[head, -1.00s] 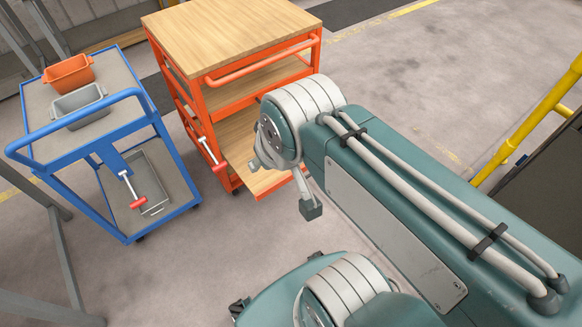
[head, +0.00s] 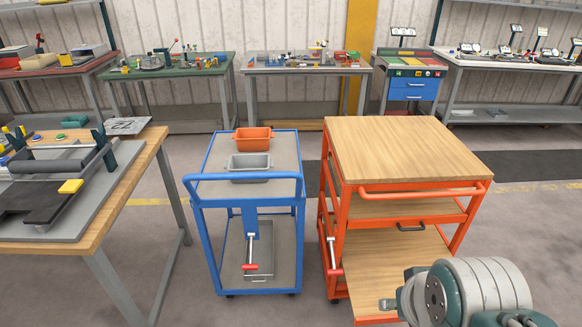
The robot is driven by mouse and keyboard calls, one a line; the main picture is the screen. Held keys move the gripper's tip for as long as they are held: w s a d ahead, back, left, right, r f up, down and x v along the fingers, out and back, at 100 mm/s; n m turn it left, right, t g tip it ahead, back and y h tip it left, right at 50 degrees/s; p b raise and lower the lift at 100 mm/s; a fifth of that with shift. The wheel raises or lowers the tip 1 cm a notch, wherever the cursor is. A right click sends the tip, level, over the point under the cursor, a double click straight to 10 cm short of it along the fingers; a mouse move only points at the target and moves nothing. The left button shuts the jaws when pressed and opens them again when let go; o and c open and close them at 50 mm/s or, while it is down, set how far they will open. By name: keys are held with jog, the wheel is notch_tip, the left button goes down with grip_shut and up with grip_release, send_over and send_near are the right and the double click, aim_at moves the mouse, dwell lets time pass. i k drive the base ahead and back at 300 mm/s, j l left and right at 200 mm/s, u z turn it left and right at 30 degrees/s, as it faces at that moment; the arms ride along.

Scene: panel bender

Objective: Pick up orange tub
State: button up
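The orange tub (head: 253,139) stands upright on the top shelf of the blue trolley (head: 287,186), toward its far end. It looks empty, though its floor is only partly visible. A grey tub (head: 250,167) stands just in front of it on the same shelf. My gripper is not in view. Only a rounded joint of my arm shows at the lower right, well apart from the orange tub and in front of the orange cart.
The orange cart (head: 410,148) with a bare wooden top stands right of the trolley. The trolley's blue handle (head: 243,177) rises at its near end. A workbench (head: 140,170) with equipment stands at left. Several loaded benches line the back wall. Floor (head: 185,285) is clear between bench and trolley.

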aim_at(254, 140)
jog(key=i+j+u, duration=0.15)
jog(key=i+j, duration=0.3)
jog(key=i+j+u, duration=0.15)
jog(key=i+j, duration=0.2)
jog(key=i, duration=0.15)
jog(key=i+l+u, duration=0.1)
jog(key=i, duration=0.4)
jog(key=i+l+u, duration=0.1)
jog(key=i+l, duration=0.15)
jog(key=i, duration=0.2)
